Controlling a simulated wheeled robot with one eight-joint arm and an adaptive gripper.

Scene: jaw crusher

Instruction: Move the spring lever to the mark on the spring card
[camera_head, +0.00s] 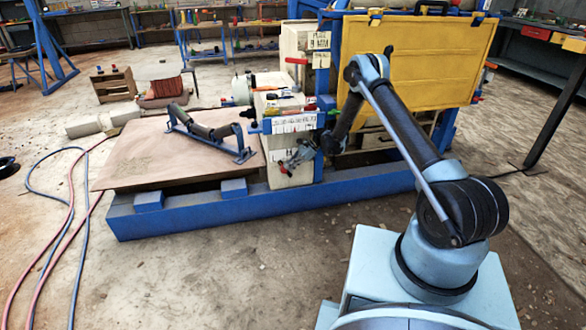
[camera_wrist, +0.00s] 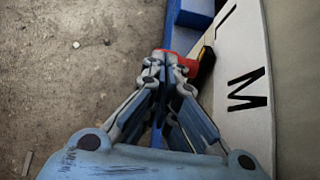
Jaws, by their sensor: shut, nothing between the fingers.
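In the wrist view a red knob (camera_wrist: 180,61) with a black part beside it (camera_wrist: 206,66) lies just beyond my fingertips; it looks like a lever's end. A pale card (camera_wrist: 238,75) with a curved edge and the black letters L and M is to its right. In the head view my gripper (camera_head: 287,164) is low in front of the machine's beige side panel (camera_head: 296,178); the lever cannot be made out there.
A blue base beam (camera_head: 230,214) runs below the panel. A plywood sheet (camera_head: 130,164) carrying a dark bracketed bar (camera_head: 205,131) lies to the left. A yellow panel (camera_head: 420,58) stands behind my arm. Hoses (camera_head: 70,225) lie on the floor at left; the front floor is clear.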

